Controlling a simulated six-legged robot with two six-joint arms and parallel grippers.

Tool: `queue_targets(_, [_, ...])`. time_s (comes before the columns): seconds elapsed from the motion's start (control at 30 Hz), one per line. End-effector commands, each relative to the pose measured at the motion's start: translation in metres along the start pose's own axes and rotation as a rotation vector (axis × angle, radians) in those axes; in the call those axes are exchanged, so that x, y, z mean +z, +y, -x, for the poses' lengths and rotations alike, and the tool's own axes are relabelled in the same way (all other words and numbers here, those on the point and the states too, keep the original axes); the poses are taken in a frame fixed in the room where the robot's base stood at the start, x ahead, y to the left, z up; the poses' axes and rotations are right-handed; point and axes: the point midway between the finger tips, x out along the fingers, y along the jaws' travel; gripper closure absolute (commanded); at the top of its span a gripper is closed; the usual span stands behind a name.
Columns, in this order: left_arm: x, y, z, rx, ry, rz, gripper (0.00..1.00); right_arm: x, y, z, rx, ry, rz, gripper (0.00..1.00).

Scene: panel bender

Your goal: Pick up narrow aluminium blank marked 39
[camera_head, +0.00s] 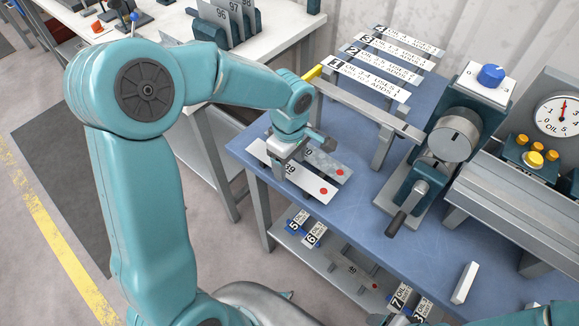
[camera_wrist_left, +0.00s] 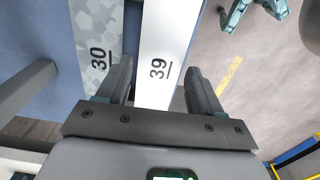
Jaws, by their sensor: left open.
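The narrow blank marked 39 (camera_head: 307,184) is a plain white strip with a red dot at its near end, on the blue bench top. The gripper hides part of the blank. My right gripper is not in view.
A speckled blank marked 30 (camera_head: 328,163) lies close beside the 39 blank. A grey bender with a crank (camera_head: 406,208) stands to the right. Labelled strips (camera_head: 372,80) lie behind. A lower shelf (camera_head: 318,262) holds more marked pieces.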

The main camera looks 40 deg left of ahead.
Motion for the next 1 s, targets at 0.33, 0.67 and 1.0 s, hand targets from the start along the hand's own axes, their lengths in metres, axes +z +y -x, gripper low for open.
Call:
queue_targets(0.33, [0.0,0.0,0.001,0.0,0.0,0.0,0.77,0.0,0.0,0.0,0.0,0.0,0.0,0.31])
queue_targets(0.67, [0.0,0.001,0.013,0.004,0.001,0.0,0.77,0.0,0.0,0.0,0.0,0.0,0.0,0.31])
queue_targets(1.0, [0.0,0.001,0.099,0.009,0.0,0.001,0.77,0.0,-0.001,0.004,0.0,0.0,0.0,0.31])
